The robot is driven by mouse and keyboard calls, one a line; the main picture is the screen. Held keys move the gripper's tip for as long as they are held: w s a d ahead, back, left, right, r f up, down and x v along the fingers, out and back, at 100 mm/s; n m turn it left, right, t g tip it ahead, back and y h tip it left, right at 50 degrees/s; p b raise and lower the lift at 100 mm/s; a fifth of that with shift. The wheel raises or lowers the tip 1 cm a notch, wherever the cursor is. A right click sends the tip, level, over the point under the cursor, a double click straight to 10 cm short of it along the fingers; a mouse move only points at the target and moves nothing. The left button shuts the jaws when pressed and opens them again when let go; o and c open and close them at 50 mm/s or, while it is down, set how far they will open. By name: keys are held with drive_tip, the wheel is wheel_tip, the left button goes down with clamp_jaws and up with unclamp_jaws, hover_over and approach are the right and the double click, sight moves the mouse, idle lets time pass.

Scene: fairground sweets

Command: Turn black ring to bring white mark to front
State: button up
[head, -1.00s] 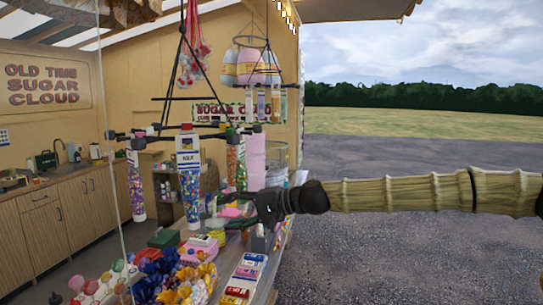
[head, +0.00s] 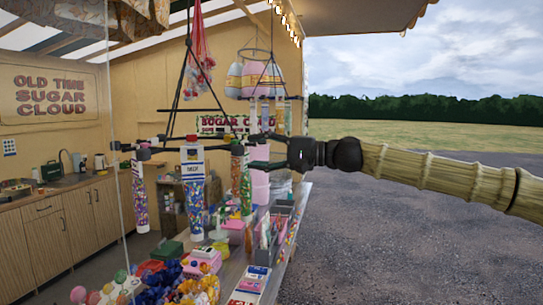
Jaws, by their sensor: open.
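The black ring (head: 160,150) hangs level from dark straps under the stall roof, left of centre. Clear tubes of coloured sweets hang from it: one with a white label (head: 193,190) in front, one at the left (head: 140,195) and one at the right (head: 246,185).
A counter (head: 262,270) with sweet boxes and trays runs below the ring. A second hanging rack (head: 262,97) with pink and white tubs is behind, right. A thin pale cord (head: 113,130) hangs at the left. Open gravel lies at the right.

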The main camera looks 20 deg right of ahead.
sight(239, 149)
drive_tip(key=shift+b+x, duration=1.05)
drive_tip(key=shift+x, duration=1.7)
